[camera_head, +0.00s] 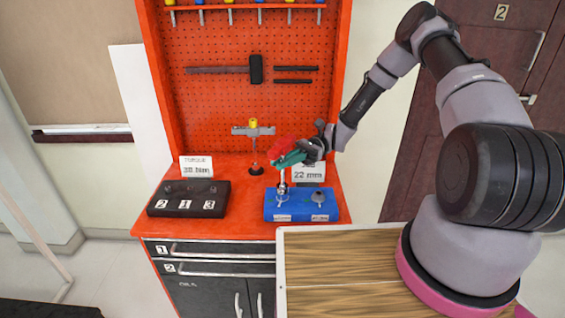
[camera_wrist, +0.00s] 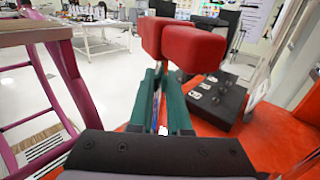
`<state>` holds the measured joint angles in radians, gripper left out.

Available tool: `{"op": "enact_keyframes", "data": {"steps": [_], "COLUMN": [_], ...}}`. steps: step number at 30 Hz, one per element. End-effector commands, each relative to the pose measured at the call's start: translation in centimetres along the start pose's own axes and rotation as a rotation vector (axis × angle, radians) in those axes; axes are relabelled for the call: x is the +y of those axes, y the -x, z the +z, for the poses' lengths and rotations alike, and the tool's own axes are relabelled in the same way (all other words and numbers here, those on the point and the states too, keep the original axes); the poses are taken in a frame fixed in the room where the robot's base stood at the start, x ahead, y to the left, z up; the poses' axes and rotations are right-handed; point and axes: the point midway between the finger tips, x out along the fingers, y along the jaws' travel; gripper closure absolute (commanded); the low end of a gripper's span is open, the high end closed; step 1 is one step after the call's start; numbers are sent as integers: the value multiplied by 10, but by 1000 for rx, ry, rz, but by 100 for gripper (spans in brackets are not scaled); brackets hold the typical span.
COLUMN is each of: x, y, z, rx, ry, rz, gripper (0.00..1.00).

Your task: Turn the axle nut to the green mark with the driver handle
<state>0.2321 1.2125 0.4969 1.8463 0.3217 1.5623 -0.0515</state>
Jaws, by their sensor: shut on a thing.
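The silver driver shaft (camera_head: 282,182) runs down, roughly upright, to the round left station of the block. The axle nut there is too small to tell apart, and no green mark can be made out.
A grey fitting (camera_head: 320,197) sits on the block's right side. A black numbered block (camera_head: 188,198) stands to the left on the red bench (camera_head: 160,228). A yellow-topped T-shaped tool (camera_head: 253,130) stands behind, near two label cards. The red pegboard closes the back.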

Motion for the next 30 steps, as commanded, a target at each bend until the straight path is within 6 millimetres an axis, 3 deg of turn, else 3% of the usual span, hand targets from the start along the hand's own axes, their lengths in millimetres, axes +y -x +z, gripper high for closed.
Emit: {"op": "enact_keyframes", "data": {"steps": [30], "x": [2], "y": [-3], "z": [1], "rx": [-7], "ry": [-10], "rz": [-1078], "gripper": [100]}}
